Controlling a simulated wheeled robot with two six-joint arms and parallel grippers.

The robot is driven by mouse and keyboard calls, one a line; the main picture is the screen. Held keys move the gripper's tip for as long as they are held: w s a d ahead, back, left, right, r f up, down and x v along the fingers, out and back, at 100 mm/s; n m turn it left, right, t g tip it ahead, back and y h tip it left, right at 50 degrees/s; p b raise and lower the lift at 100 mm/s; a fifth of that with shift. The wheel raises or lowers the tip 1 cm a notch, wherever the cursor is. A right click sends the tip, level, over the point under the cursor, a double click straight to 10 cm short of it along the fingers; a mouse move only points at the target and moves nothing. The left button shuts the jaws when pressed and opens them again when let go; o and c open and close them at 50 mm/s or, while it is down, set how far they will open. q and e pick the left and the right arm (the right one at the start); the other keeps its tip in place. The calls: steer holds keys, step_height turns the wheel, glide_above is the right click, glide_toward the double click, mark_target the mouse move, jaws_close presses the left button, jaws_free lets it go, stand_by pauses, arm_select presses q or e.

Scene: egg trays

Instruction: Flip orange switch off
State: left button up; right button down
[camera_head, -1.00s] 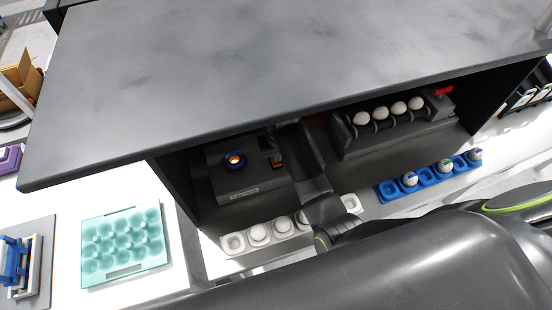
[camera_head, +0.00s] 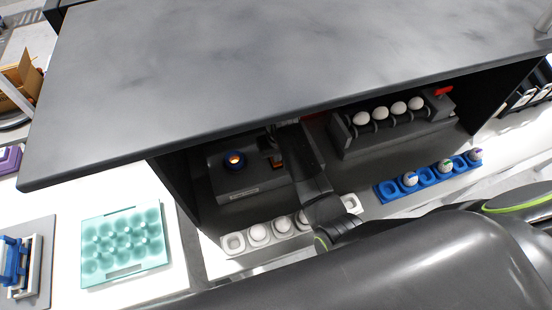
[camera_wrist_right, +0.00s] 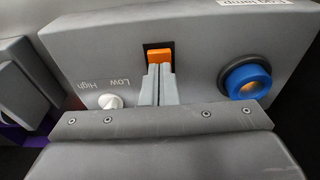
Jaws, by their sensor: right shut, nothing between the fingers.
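The orange switch (camera_wrist_right: 160,56) sits in a dark slot on the grey lamp box (camera_wrist_right: 100,40) in the right wrist view. My right gripper (camera_wrist_right: 161,72) is shut and empty, its fingertips right at the switch's near edge; whether they touch it I cannot tell. The fingers hide the lower part of the switch. In the head view the lamp box (camera_head: 236,183) stands under the dark shelf, with the switch (camera_head: 276,160) small beside my right arm. My left gripper is not in view.
A glowing lamp with a blue ring (camera_head: 234,160) is on the box; the ring also shows in the right wrist view (camera_wrist_right: 248,82). A white knob (camera_wrist_right: 110,101) is left of my fingers. The dark shelf top (camera_head: 250,70) overhangs the box. White egg cups (camera_head: 234,242) line the front.

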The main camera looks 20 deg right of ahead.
mark_target(277, 164)
steer(key=shift+f+b, duration=0.35)
steer(key=shift+f, duration=0.55)
stand_by(0.3)
steer(key=shift+r, duration=0.1)
step_height(277, 164, up, 3)
steer(key=shift+f+p, duration=0.15)
steer(key=shift+p, duration=1)
steer(key=shift+r, duration=2.1)
